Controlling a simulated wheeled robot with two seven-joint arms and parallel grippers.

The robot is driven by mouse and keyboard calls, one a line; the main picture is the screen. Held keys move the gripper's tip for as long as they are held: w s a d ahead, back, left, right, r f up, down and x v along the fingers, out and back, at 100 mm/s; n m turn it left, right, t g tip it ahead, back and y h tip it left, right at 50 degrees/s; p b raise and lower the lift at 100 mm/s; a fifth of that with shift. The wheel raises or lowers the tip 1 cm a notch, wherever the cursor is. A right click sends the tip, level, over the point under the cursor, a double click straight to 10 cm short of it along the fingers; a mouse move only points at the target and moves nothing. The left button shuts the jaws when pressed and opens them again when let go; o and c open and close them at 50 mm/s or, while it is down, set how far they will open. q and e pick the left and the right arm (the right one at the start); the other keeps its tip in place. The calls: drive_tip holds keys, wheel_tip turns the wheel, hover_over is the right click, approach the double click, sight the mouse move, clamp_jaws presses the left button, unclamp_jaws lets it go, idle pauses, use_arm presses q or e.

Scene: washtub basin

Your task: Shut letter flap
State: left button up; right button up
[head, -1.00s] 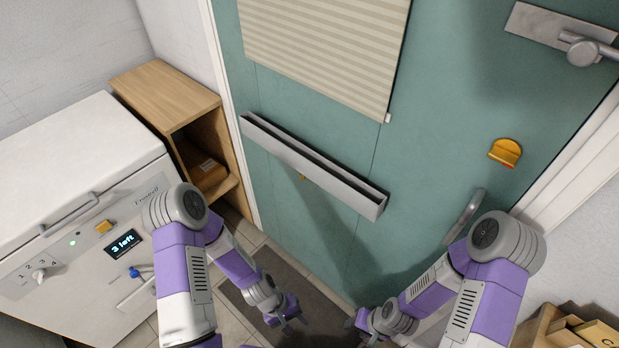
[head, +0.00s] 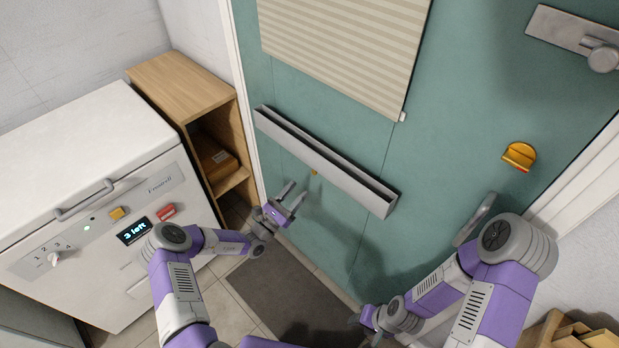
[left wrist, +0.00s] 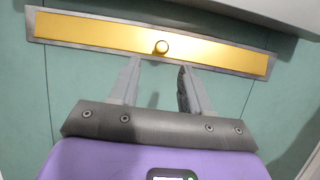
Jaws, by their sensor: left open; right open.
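The letter flap (left wrist: 100,32) is a long yellow plate in a grey frame on the teal door, with a round yellow knob (left wrist: 161,47) at its middle. In the head view, only the knob (head: 314,172) shows below a long grey trough (head: 330,163) on the door. How far the flap tilts from its frame I cannot tell. My left gripper (head: 294,191) is open and empty, just below the knob; in the left wrist view its fingertips (left wrist: 160,68) point at the flap's lower edge, either side of the knob. My right gripper (head: 358,322) is open, low at the bottom, partly hidden.
A white washing machine (head: 90,170) stands at the left, beside a wooden shelf unit (head: 180,85) with a box inside. A striped blind (head: 345,45) hangs above the trough. An orange catch (head: 519,156) and a handle (head: 475,220) are at the right. A dark mat (head: 280,290) lies below.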

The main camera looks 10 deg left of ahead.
use_arm(q)
drive_tip(key=b+x, duration=0.1)
drive_tip(key=x, duration=0.6)
drive_tip(key=shift+s+d+f, duration=0.1)
